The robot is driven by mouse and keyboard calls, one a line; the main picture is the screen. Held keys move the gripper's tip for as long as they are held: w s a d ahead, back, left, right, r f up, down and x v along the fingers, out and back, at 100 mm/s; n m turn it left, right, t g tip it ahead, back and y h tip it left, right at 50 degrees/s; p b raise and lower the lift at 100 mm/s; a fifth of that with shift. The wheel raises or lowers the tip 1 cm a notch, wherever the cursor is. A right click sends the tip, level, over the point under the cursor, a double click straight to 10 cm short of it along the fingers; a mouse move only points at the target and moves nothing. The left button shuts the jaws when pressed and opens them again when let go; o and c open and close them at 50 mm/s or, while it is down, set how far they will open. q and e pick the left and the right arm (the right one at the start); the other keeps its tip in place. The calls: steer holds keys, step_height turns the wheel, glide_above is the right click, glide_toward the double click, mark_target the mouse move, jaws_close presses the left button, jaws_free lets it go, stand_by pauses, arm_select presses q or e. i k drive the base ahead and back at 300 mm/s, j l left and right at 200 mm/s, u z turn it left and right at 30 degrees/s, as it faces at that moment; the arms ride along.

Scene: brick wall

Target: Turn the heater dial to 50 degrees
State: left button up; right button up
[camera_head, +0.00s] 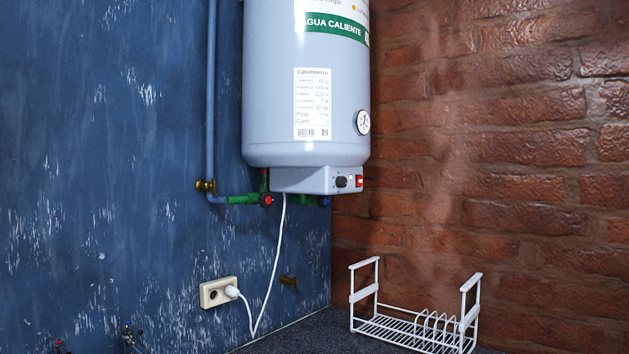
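The heater (270,115) is a pale grey upright cylinder in the corner, with a green "AGUA CALIENTE" band and a white data label. A grey control box (300,180) sits under it. On the box's right face is a small black dial (341,182); its setting is too small to read. A red switch (359,181) is just right of the dial. A round white gauge (363,122) is on the tank's lower right. Neither gripper is in view, and nothing touches the dial.
A white wire dish rack (418,330) stands on the dark counter (310,335) below right. A white cable runs from the heater to a wall socket (218,291). Pipes with valves (266,199) run below the tank. Space in front of the dial looks clear.

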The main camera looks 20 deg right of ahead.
mark_target(341, 182)
steer(key=z, duration=1.25)
steer(key=l, duration=0.3)
steer(key=i+l+z, duration=0.15)
steer(key=l, duration=0.15)
steer(key=i+l, duration=0.1)
steer(key=l, duration=0.2)
